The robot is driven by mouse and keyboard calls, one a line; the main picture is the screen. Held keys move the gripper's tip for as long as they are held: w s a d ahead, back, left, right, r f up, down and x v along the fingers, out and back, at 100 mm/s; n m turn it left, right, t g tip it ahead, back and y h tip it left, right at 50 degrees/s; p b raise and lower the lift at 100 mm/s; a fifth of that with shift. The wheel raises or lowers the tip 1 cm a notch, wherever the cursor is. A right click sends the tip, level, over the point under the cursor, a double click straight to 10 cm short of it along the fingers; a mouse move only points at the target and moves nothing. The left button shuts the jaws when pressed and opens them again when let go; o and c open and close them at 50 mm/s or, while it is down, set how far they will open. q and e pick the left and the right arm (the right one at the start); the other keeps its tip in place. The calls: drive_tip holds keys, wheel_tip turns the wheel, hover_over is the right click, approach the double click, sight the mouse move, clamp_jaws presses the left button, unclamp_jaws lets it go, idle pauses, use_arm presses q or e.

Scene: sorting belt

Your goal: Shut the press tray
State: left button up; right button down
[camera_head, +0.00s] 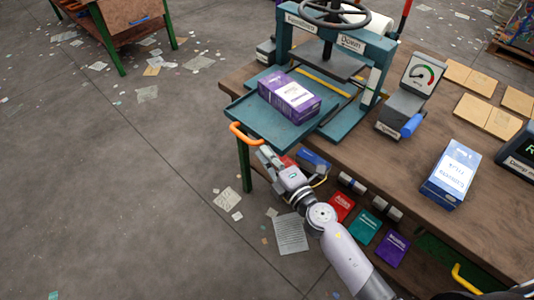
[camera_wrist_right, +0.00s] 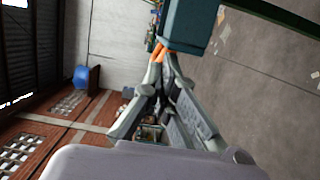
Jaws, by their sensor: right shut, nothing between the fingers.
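The press tray (camera_head: 252,121) is a teal plate that sticks out of the teal press (camera_head: 370,85) toward the lower left, past the table edge. A purple and white box (camera_head: 290,97) lies on it. An orange handle (camera_head: 246,136) is on the tray's front edge. My right gripper (camera_head: 265,154) is shut and empty, with its fingertips close to the handle's right end. In the right wrist view the fingertips (camera_wrist_right: 161,72) come together just below the orange handle (camera_wrist_right: 159,54); I cannot tell whether they touch it. My left gripper is not in view.
The wooden table (camera_head: 405,155) carries a gauge (camera_head: 424,72), a blue and white box (camera_head: 452,173) and several tan cards (camera_head: 487,115). Red, teal and purple items (camera_head: 363,227) lie below the table's front edge. The floor at left is open, with scattered papers.

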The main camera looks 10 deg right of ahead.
sight(307, 131)
drive_tip(key=w+d, duration=0.3)
drive_tip(key=d, duration=0.1)
drive_tip(key=w+d+b, duration=0.1)
drive_tip(key=w+d, duration=0.2)
drive_tip(key=d, duration=0.1)
drive_tip(key=w+d+b, duration=0.1)
drive_tip(key=w+d, duration=0.2)
drive_tip(key=d, duration=0.1)
drive_tip(key=shift+w, duration=0.1)
drive_tip(key=shift+a, duration=0.2)
